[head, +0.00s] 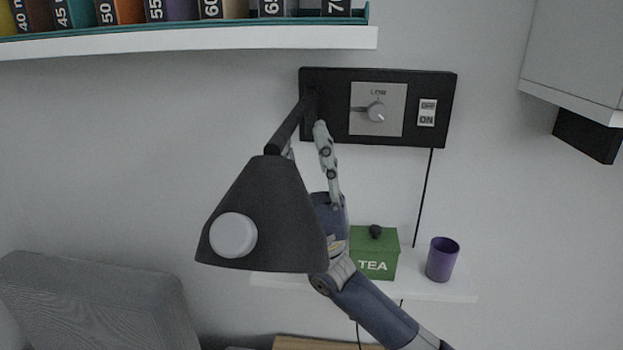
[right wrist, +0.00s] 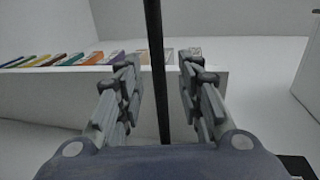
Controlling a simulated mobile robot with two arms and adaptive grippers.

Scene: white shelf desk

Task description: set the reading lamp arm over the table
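The reading lamp has a dark conical shade (head: 270,205) with a pale round disc on it. Its black arm (head: 287,128) runs from the left part of a black wall panel (head: 333,112) down to the shade. My right gripper (head: 304,138) is up at the lamp arm, partly hidden behind the lamp in the head view. In the right wrist view the black lamp arm (right wrist: 158,80) passes between the two fingers, with a gap on each side, so the gripper is open around it. A wooden surface (head: 310,343), possibly the table, just shows at the bottom. My left gripper is not in view.
The panel carries a dial (head: 376,111) and an on/off switch (head: 427,112). Below, a small white shelf (head: 455,290) holds a green tea box (head: 374,255) and a purple cup (head: 442,260). A book shelf (head: 200,40) is above; a grey chair back (head: 90,300) is lower left.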

